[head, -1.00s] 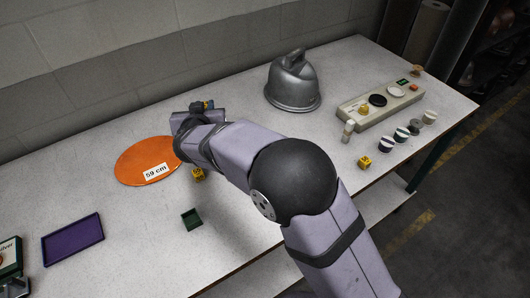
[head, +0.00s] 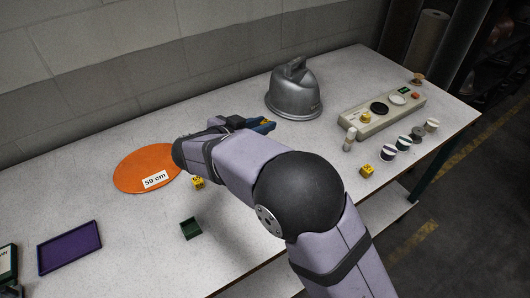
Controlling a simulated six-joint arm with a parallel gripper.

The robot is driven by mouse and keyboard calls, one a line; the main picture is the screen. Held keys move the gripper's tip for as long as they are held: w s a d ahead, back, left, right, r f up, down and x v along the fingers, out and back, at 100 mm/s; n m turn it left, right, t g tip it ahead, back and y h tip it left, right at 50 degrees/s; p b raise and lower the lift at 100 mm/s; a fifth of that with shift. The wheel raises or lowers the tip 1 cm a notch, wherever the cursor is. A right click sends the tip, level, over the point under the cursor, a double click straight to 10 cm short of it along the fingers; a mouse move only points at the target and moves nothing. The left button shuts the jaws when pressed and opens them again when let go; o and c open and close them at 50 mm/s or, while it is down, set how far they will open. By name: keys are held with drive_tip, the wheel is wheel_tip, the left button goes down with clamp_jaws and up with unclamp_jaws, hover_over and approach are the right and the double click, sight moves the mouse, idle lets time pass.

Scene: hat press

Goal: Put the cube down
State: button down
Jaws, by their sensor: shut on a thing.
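My gripper (head: 265,126) has blue fingers and is above the back middle of the table, left of and in front of the grey metal dome. It is shut on a yellow cube (head: 265,122), of which only a small part shows between the fingers. How high the cube is above the table is hard to tell. Another yellow cube (head: 198,183) lies on the table by the orange disc, and one more yellow cube (head: 367,170) lies at the right near the front edge.
The grey metal dome (head: 294,95) stands at the back. The orange disc (head: 140,172) has a "59 cm" label. A purple tray (head: 70,248) and a small green box (head: 190,228) lie at left front. A beige panel (head: 385,108) and several small spools are at right. Bare table (head: 300,138) lies between.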

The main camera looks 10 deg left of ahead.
drive_tip(key=shift+f, duration=4.85)
drive_tip(key=shift+f, duration=0.1)
drive_tip(key=c, duration=1.6)
unclamp_jaws()
drive_tip(key=shift+o, duration=0.2)
drive_tip(key=shift+s+a+r, duration=0.1)
drive_tip(key=shift+s+r, duration=0.1)
drive_tip(key=v, duration=1.1)
drive_tip(key=shift+s+r+b, duration=0.1)
drive_tip(key=shift+s+b, duration=0.2)
drive_tip(key=shift+b, duration=0.05)
